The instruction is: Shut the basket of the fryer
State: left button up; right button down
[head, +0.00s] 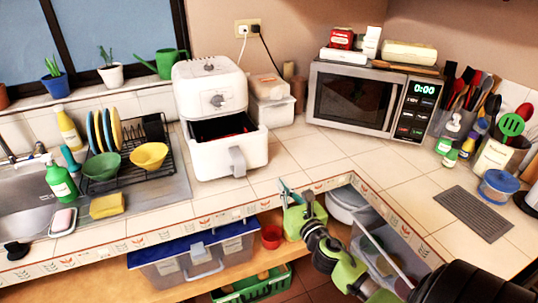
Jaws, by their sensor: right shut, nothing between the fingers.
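The white fryer (209,88) stands on the tiled counter, left of the microwave. Its basket (208,160) is pulled out toward the front, and the dark inside shows between the basket's front wall and the fryer body. The grey basket handle (237,161) points forward over the counter. My right gripper (282,186) is shut and empty near the counter's front edge, to the right of and a little lower than the handle in the picture. It is apart from the basket. My left gripper is not in view.
A dish rack (130,158) with bowls and plates is left of the fryer. Counter tiles (310,150) right of the basket are bare. Bins (195,258) sit on the lower shelf.

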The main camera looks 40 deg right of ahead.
jog(key=r, duration=0.1)
jog(key=p, duration=0.2)
send_near(260, 152)
jog(key=x, duration=0.5)
jog(key=shift+w+d+r, duration=0.1)
jog(key=shift+w+r, duration=0.05)
jog(key=shift+w, duration=0.1)
jog(key=shift+x, duration=0.75)
